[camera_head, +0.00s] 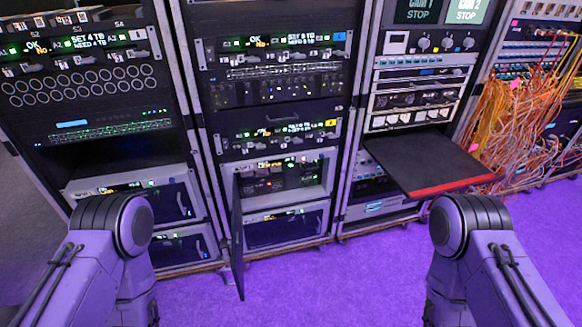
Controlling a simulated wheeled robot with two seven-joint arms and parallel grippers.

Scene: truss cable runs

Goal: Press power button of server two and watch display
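Several server-like units with small lit displays sit low in the racks. In the middle rack, one unit (312,190) has its narrow dark front door (238,245) swung open toward me, and its inside shows. Its display (272,165) is lit above the opening. A closed unit (287,229) sits below it. In the left rack are two more closed units, an upper one (172,204) and a lower one (178,250). I cannot read which is server two, and no power button can be made out. Only my arm links show at the bottom left and right; both grippers are out of view.
A black shelf with a red front edge (455,186) juts out from the third rack. Orange cables (510,110) hang in a tangle at the right. The open door sticks out over the purple floor (340,285), which is clear between my arms.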

